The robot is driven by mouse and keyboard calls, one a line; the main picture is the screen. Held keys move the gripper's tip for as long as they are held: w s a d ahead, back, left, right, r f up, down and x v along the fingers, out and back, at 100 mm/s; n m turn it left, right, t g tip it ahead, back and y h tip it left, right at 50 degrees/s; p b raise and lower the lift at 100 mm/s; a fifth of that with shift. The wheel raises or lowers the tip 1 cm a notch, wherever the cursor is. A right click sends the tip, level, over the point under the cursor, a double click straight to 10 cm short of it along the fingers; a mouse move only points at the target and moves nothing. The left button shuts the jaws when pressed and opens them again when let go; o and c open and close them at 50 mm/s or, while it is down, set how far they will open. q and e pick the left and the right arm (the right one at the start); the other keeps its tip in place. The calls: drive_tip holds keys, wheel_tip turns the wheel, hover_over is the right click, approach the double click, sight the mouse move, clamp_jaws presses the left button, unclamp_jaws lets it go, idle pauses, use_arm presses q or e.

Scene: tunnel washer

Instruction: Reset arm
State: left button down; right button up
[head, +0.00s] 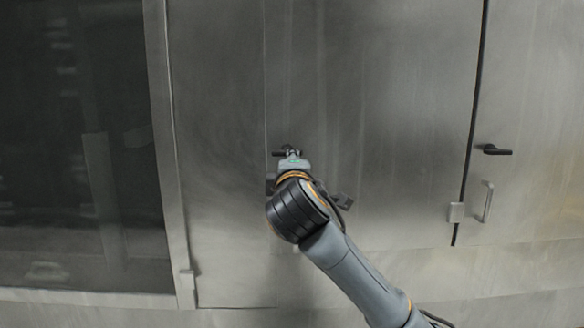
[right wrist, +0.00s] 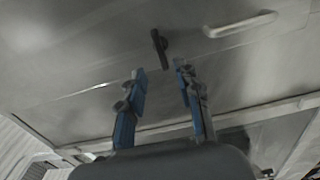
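My right arm comes in from the lower right in the head view, and its gripper (head: 289,158) is in front of the steel door panel (head: 370,90). In the right wrist view the two blue-sided fingers of this gripper (right wrist: 160,73) stand apart with nothing between them. A small black handle (right wrist: 159,48) on the panel lies just beyond the fingertips, roughly in line with the gap. In the head view this handle (head: 277,153) is partly hidden by the gripper. My left gripper is in neither view.
A second black handle (head: 496,150) and a metal pull bar (head: 487,202) are on the panel at the right. A pale pull bar (right wrist: 240,25) shows in the right wrist view. A dark glass window (head: 75,140) fills the left side. A hinge (head: 456,212) sits by the dark door gap.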

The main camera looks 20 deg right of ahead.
idle(0.3)
drive_tip(key=w+d+f+m+g+y+b, duration=0.1)
drive_tip(key=w+f+g, duration=0.25)
drive_tip(key=f, duration=1.35)
drive_tip(key=w+d+f+m+g+y, duration=0.15)
drive_tip(key=w+f, duration=0.25)
drive_tip(key=f, duration=1.3)
drive_tip(key=s+f+m+g, duration=0.1)
drive_tip(key=s+f, duration=0.3)
drive_tip(key=f, duration=0.6)
drive_tip(key=s+f+m+g+y, duration=0.1)
drive_tip(key=s+f+g, duration=0.15)
drive_tip(key=f, duration=0.75)
drive_tip(key=s+f+m+g, duration=0.1)
drive_tip(key=s+f, duration=0.4)
drive_tip(key=f, duration=0.5)
drive_tip(key=s+d+f+m+g+y+b, duration=0.1)
drive_tip(key=s+f+m+g+b, duration=0.15)
drive_tip(key=s+f, duration=2.05)
drive_tip(key=s+f+m+g, duration=0.1)
drive_tip(key=s+f, duration=0.2)
drive_tip(key=s, duration=0.7)
drive_tip(key=s+f+m+g, duration=0.1)
drive_tip(key=s+f, duration=0.3)
drive_tip(key=s, duration=0.7)
drive_tip(key=s+f+m+g, duration=0.2)
drive_tip(key=s+f, duration=0.1)
drive_tip(key=s, duration=0.7)
drive_tip(key=shift+s+f, duration=0.3)
